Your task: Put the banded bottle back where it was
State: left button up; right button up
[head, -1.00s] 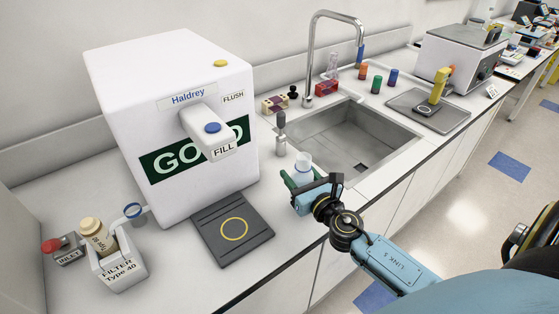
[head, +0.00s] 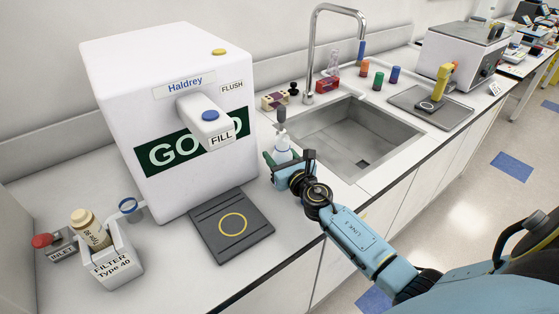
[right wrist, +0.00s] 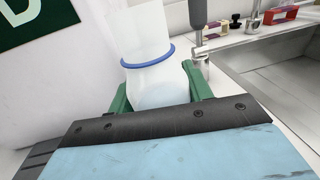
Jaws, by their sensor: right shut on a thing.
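The banded bottle (head: 283,148) is whitish and translucent, with a blue band round it in the right wrist view (right wrist: 150,50). My right gripper (head: 284,160) is shut on it, with green fingers on both sides of its lower part. The bottle looks near upright, over the counter between the white Haldrey machine (head: 165,85) and the sink (head: 350,130). I cannot tell whether its base touches the counter; the gripper hides that part. My left gripper is not in view.
A dark pad with a yellow ring (head: 232,245) lies in front of the machine. A grey-handled fitting (head: 281,116) stands just behind the bottle. A filter holder (head: 118,262) is at the left. Coloured-capped vials (head: 378,81) stand behind the sink.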

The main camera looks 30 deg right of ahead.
jog(key=shift+r, duration=0.1)
jog(key=shift+f, duration=0.2)
jog(key=o, duration=1.1)
jog(key=shift+r, duration=0.1)
jog(key=shift+r, duration=0.2)
jog(key=s, duration=1)
jog(key=shift+s+a+f, duration=0.2)
jog(key=shift+s+a, duration=0.05)
jog(key=shift+a, duration=0.15)
jog(key=shift+s+r, duration=0.1)
jog(key=shift+s, duration=0.7)
